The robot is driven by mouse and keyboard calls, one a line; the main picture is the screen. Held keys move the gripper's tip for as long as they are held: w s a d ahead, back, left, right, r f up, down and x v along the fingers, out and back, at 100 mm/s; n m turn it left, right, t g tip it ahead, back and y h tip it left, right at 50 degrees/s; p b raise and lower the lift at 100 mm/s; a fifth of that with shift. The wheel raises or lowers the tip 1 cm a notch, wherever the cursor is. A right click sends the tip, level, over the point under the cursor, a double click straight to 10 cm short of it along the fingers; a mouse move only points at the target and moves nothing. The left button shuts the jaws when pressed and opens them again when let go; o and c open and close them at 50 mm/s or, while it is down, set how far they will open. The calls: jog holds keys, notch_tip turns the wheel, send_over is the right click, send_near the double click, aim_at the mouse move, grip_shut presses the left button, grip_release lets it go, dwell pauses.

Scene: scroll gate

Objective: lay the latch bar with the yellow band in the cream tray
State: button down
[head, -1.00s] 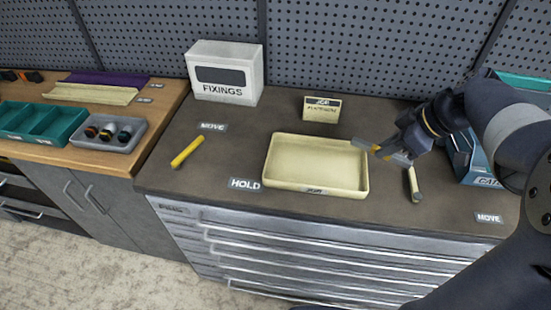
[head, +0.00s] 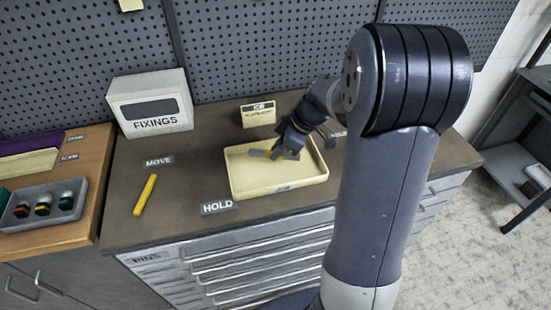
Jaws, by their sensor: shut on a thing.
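The cream tray (head: 313,180) sits on the dark bench top, right of the HOLD label. My gripper (head: 277,153) is above the tray's inside, toward its back. It is shut on a grey latch bar (head: 257,153), which sticks out to the left of the jaws. Yellow shows by the jaws, fitting the bar's yellow band, but it is small and partly covered. The bar seems to be above the tray floor; whether it touches the tray I cannot tell.
A white FIXINGS box (head: 150,103) and a small cream labelled box (head: 258,114) stand behind. A grey holder (head: 42,205) is on the wooden bench.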

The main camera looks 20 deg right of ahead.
aim_at(278, 167)
notch_tip(278, 167, down, 4)
jog(key=shift+r, duration=0.1)
jog(key=shift+f, duration=0.3)
jog(key=c, duration=1.4)
grip_release()
jog(key=shift+r, duration=0.2)
jog(key=shift+r, duration=0.2)
jog(key=v, duration=1.1)
jog(key=shift+s+d+r+b, duration=0.15)
jog(key=shift+d+r+b, duration=0.05)
jog(key=shift+r+b, duration=0.1)
